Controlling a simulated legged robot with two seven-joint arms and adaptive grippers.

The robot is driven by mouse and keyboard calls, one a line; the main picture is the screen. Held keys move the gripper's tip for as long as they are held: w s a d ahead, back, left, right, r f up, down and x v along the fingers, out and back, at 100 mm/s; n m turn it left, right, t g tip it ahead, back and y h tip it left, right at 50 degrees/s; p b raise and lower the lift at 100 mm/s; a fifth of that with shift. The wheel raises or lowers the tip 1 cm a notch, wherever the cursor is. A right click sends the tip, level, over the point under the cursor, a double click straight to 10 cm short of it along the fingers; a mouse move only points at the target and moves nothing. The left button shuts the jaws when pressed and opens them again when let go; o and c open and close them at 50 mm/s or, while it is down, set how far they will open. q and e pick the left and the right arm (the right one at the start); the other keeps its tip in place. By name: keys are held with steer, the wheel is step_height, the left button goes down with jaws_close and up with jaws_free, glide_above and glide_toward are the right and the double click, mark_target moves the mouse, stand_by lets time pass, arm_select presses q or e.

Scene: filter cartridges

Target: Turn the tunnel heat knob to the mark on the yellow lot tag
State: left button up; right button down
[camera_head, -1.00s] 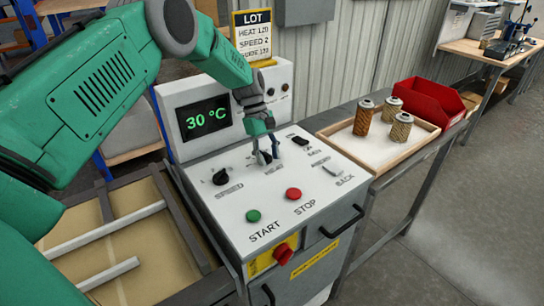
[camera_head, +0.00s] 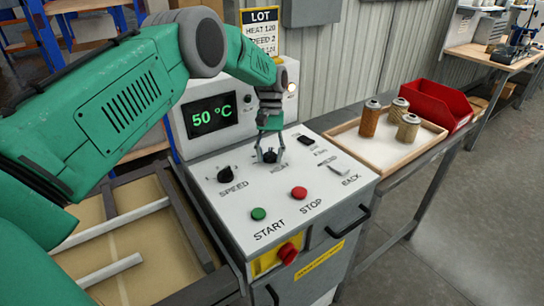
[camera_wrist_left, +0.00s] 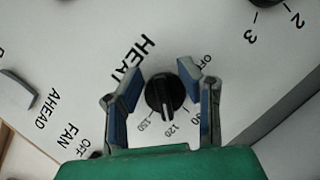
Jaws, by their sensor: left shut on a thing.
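The black heat knob (camera_head: 270,156) is on the white sloping control panel, under my left gripper (camera_head: 270,146). The display (camera_head: 212,114) reads 50 °C. My right gripper is out of view.
A speed knob (camera_head: 225,174), a green start button (camera_head: 258,214), a red stop button (camera_head: 299,193) and two switches share the panel. A red-and-yellow main switch (camera_head: 287,253) is on the front. A tray (camera_head: 392,157) with three filter cartridges and a red bin (camera_head: 438,104) stand right.

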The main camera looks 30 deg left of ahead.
mark_target(271, 150)
arm_select(q)
steer(key=shift+w+a+r, duration=0.15)
steer(key=shift+w+a, duration=0.15)
steer(key=o, duration=1.2)
steer(key=shift+o, duration=0.4)
steer(key=shift+w+a+f, duration=0.25)
steer(key=shift+w+f, duration=0.05)
steer(key=shift+f, duration=0.1)
steer(key=shift+r, duration=0.4)
steer(key=v, duration=0.5)
steer(key=shift+w+d+r, duration=0.1)
steer(key=shift+w+r, duration=0.1)
steer(key=shift+w, duration=0.2)
steer(key=shift+w+a+r, duration=0.15)
steer(key=shift+a+r, duration=0.2)
steer(key=shift+a, duration=0.25)
